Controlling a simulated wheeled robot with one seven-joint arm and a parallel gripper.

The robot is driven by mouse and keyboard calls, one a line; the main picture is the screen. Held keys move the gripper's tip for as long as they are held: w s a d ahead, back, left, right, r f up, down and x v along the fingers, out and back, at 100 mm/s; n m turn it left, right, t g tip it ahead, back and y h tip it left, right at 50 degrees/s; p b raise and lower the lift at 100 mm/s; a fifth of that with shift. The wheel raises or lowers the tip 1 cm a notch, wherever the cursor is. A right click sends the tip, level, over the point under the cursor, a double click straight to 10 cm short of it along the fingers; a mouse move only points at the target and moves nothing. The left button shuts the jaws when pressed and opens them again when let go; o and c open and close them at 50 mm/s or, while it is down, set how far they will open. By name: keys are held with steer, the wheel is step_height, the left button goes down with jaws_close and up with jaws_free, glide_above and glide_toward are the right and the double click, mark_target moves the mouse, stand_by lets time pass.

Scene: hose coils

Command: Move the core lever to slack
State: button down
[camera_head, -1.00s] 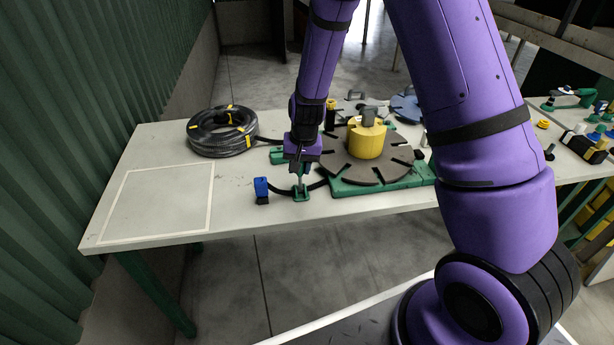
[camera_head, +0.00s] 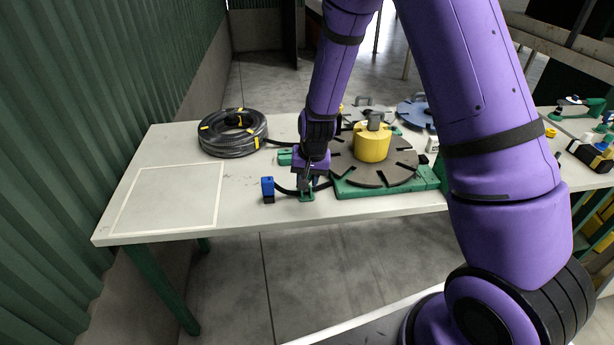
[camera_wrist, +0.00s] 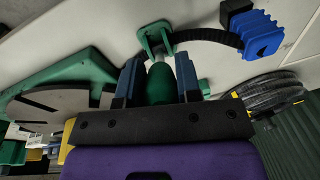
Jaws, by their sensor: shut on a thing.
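My gripper (camera_head: 306,184) is low over the front of the table, left of the slotted dark disc (camera_head: 375,163). In the wrist view its two blue-grey fingers (camera_wrist: 158,80) are shut on a green rounded handle (camera_wrist: 160,86). I cannot tell for sure that this handle is the core lever. A small green bracket (camera_head: 307,197) stands just beyond the fingertips, and it also shows in the wrist view (camera_wrist: 153,38).
A black coil of hose (camera_head: 233,133) with yellow bands lies at the back left. A blue-ended black strap (camera_head: 268,188) lies beside the bracket. A green base (camera_head: 385,195) carries the disc. The outlined area (camera_head: 170,198) at the left is clear.

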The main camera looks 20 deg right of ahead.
steer(key=shift+s+f, duration=0.1)
steer(key=shift+s, duration=0.05)
steer(key=c, duration=0.8)
jaws_free()
steer(key=r, duration=0.3)
steer(key=s+r, duration=0.1)
steer(key=r, duration=0.3)
steer(key=d+r, duration=0.1)
steer(key=r, duration=0.2)
steer(key=shift+s+r, duration=0.2)
steer(key=shift+r, duration=0.2)
